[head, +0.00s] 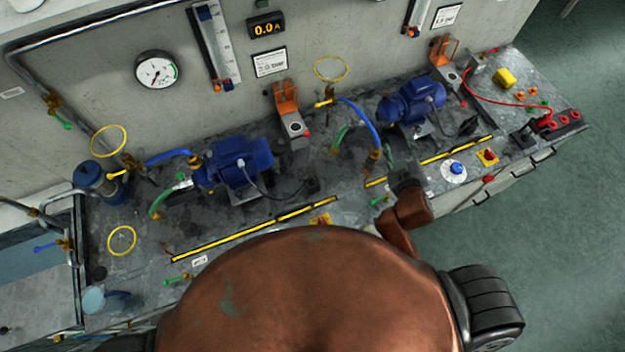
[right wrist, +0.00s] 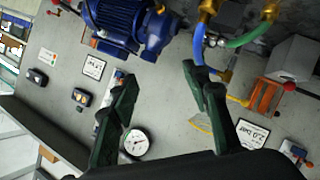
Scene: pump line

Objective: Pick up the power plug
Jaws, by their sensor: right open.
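In the head view a dark plug-like end (head: 312,186) lies on the bench where the black cable of the left blue pump (head: 240,160) ends. A second dark cable end (head: 468,126) lies by the right blue pump (head: 412,100). I cannot tell for sure which one is the power plug. My right gripper (head: 406,180) is over the bench front, between the two pumps, apart from both cable ends. In the right wrist view its two dark green fingers (right wrist: 158,80) are spread with nothing between them. No plug shows clearly there. My left gripper is not in view.
Yellow-black strips (head: 255,230) run along the bench. A blue hose (head: 362,122) and a green hose (head: 341,139) stand near the right pump. A red cable (head: 490,98) runs to red sockets at the right end. An orange-topped grey box (head: 294,126) stands behind.

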